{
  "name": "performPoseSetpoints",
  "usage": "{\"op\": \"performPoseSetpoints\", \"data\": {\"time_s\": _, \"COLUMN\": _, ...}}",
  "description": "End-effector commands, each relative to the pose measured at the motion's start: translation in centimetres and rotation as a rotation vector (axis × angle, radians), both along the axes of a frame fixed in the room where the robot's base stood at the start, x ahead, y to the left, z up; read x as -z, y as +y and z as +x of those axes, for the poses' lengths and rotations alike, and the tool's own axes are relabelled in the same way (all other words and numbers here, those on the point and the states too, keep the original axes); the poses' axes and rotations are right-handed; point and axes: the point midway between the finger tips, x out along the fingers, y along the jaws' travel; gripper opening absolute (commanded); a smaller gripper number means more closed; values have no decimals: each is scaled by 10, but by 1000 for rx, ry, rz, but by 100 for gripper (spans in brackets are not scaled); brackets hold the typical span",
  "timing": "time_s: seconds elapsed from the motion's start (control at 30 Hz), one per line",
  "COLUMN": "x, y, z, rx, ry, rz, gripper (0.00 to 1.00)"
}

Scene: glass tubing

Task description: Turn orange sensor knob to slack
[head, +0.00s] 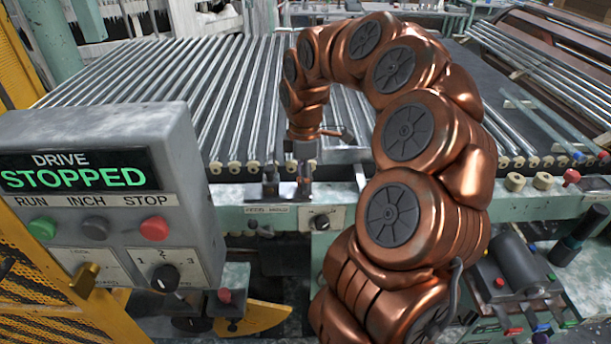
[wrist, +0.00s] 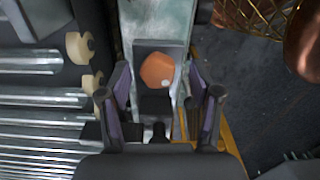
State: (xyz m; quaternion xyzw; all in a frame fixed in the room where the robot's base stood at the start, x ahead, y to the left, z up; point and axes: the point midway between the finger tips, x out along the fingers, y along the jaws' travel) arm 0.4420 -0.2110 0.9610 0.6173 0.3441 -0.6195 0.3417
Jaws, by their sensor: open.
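The orange knob (wrist: 158,70) is in the upper middle of the wrist view, rounded with blunt corners and a small pale dot near its lower right edge. It sits on a dark grey block (wrist: 150,46) fixed to a pale, worn rail. My gripper (wrist: 159,82) is open, with one purple-padded finger on each side of the knob and a visible gap on both sides. I cannot tell its height above the knob. In the head view my gripper (head: 287,188) points down at the front rail of the roller bed, and the knob cannot be clearly made out there.
Metal rollers (head: 150,90) with cream end caps lie behind the rail (head: 245,218). A black selector knob (head: 320,222) sits on the rail's front. A grey control box (head: 110,180) reading "DRIVE STOPPED" stands at left. A brass-coloured mesh (wrist: 260,25) shows at upper right.

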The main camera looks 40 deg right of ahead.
Motion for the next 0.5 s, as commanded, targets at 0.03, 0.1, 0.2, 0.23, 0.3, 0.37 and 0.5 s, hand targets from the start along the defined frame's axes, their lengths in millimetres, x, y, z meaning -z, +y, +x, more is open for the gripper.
{"op": "performPoseSetpoints", "data": {"time_s": 0.03, "x": 0, "y": 0, "z": 0, "rx": 0, "ry": -1, "rz": -1, "gripper": 64}}
{"op": "performPoseSetpoints", "data": {"time_s": 0.1, "x": 0, "y": 0, "z": 0, "rx": 0, "ry": -2, "rz": -1, "gripper": 64}}
{"op": "performPoseSetpoints", "data": {"time_s": 0.2, "x": -1, "y": 0, "z": 1, "rx": 1, "ry": -3, "rz": -2, "gripper": 64}}
{"op": "performPoseSetpoints", "data": {"time_s": 0.23, "x": -2, "y": 0, "z": 1, "rx": 1, "ry": -3, "rz": -1, "gripper": 64}}
{"op": "performPoseSetpoints", "data": {"time_s": 0.3, "x": -6, "y": -1, "z": 1, "rx": 1, "ry": -5, "rz": -2, "gripper": 64}}
{"op": "performPoseSetpoints", "data": {"time_s": 0.37, "x": -11, "y": -1, "z": 2, "rx": 2, "ry": -6, "rz": -3, "gripper": 64}}
{"op": "performPoseSetpoints", "data": {"time_s": 0.5, "x": -32, "y": 0, "z": 2, "rx": 0, "ry": -7, "rz": -2, "gripper": 64}}
